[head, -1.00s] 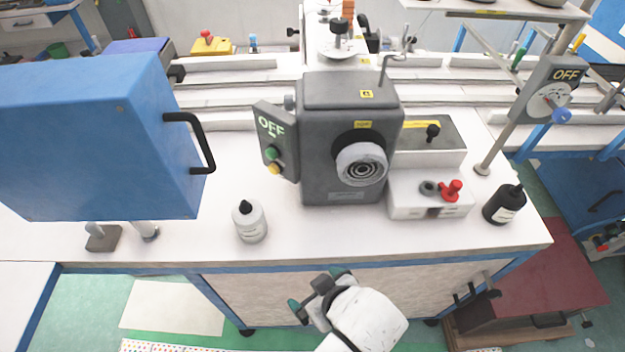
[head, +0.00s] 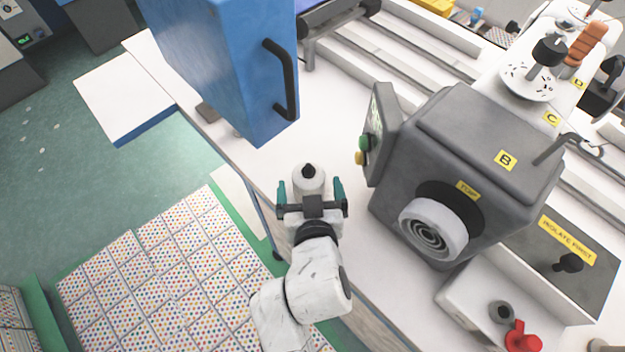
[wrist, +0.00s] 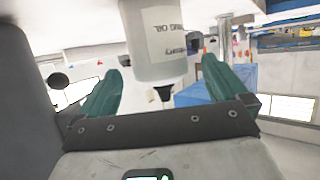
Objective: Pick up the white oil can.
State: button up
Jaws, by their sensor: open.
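The white oil can (head: 309,181), with a black cap and nozzle, stands upright near the edge of the white table. My gripper (head: 311,190) is open, with its green fingers on either side of the can in the head view. In the wrist view, the can (wrist: 160,45) appears upside down with its nozzle pointing down the picture and black print on its label. It lies between the open fingers (wrist: 158,75), with gaps visible on both sides. The far end of the can is cut off by the frame.
A grey machine (head: 470,150) with a round dial stands to the right of the can. A blue cabinet (head: 225,60) with a black handle stands to the upper left. A white box with a red knob (head: 522,338) is at lower right. Bare tabletop (head: 335,120) lies behind the can.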

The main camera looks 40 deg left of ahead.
jog(key=shift+p+x, duration=0.5)
jog(key=shift+x, duration=2.4)
jog(key=shift+c, duration=0.4)
jog(key=c, duration=1.2)
jog(key=shift+o, duration=0.2)
